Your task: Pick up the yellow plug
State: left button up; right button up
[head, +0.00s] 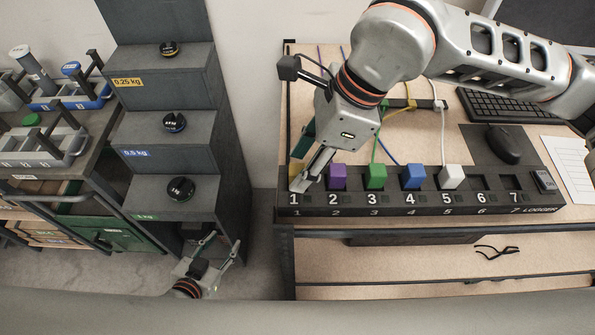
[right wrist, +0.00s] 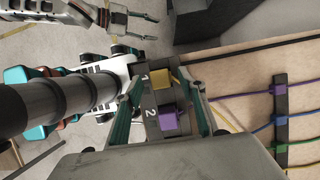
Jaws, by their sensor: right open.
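The yellow plug (head: 293,168) sits at slot 1, the left end of the black logger strip (head: 407,201), mostly hidden behind my right gripper in the head view. My right gripper (head: 301,166) is open at slot 1. In the right wrist view the yellow plug (right wrist: 160,77) lies between the two fingertips (right wrist: 165,78), with a gap to the right finger; contact on the left is unclear. The purple plug (head: 337,176) stands at slot 2, close to this gripper. My left gripper (head: 222,247) is open and empty, low beside the grey steps.
Green (head: 375,176), blue (head: 413,176) and white (head: 451,177) plugs stand at slots 3, 4 and 5. Slots 6 and 7 look empty. Cables run behind to a dark bar (head: 405,104). A mouse (head: 502,144) and keyboard (head: 513,106) are to the right.

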jog(key=shift+x, duration=1.1)
grip_shut()
notch_tip(320, 180, up, 20)
jog(key=b, duration=0.1)
notch_tip(320, 180, up, 4)
jog(key=p, duration=0.2)
send_over(297, 169)
jog(key=shift+f, duration=0.2)
